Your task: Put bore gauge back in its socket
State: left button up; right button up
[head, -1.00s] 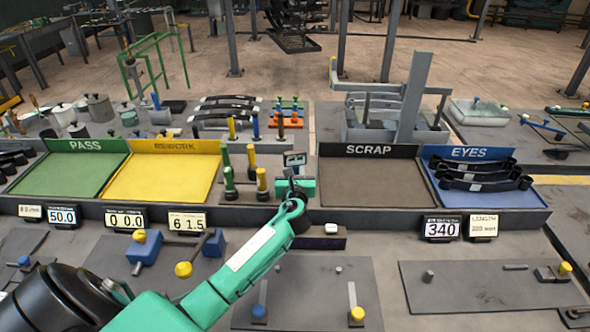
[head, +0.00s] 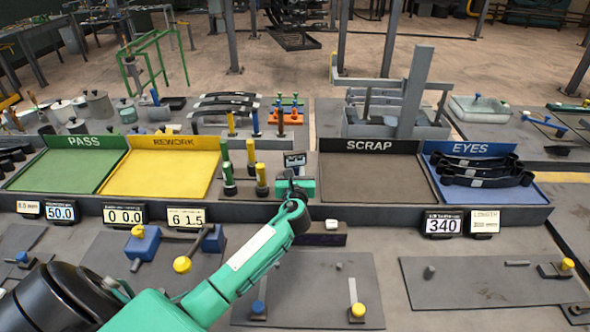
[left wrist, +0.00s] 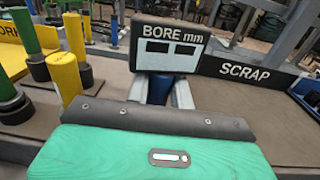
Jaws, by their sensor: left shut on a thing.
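My right gripper is not in view.
Green posts (head: 228,180) and a yellow post (head: 262,182) stand close left of the gripper. The scrap tray (head: 375,185) is empty on its right. The yellow rework tray (head: 160,175) lies further left. A dark block (head: 325,238) lies in front.

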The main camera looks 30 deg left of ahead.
pick_arm(q)
jog(key=shift+f, duration=0.25)
jog(key=o, duration=2.1)
jog(key=shift+p+v, duration=1.85)
jog(key=shift+v, duration=3.7)
